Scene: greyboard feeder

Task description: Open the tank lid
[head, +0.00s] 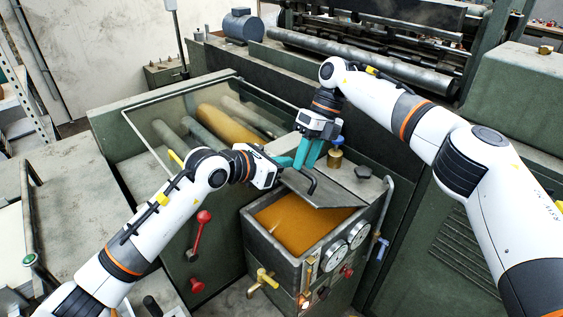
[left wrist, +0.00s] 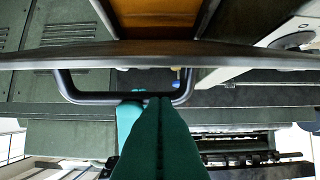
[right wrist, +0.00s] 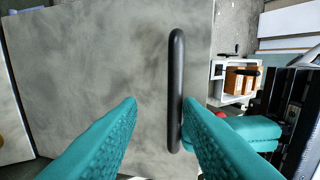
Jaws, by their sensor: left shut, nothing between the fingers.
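The tank (head: 252,240) stands at centre in the head view, holding orange-brown contents (head: 300,225). Its grey lid (head: 345,188) is partly raised, leaving a gap at the front. The lid's black bar handle (head: 312,184) also shows in the left wrist view (left wrist: 68,90) and right wrist view (right wrist: 175,60). My left gripper (head: 284,162) is shut and empty, its fingertips (left wrist: 158,100) at the handle; contact is unclear. My right gripper (head: 304,165) is open; in the right wrist view its fingers (right wrist: 160,102) are apart on either side of the handle, nearer on the right.
Two dials (head: 334,257), a yellow valve (head: 262,279) and red knobs are on the tank's front. A brass fitting with a blue top (head: 335,158) stands behind the lid. A red lever (head: 200,224) is left of the tank. My two grippers are very close together.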

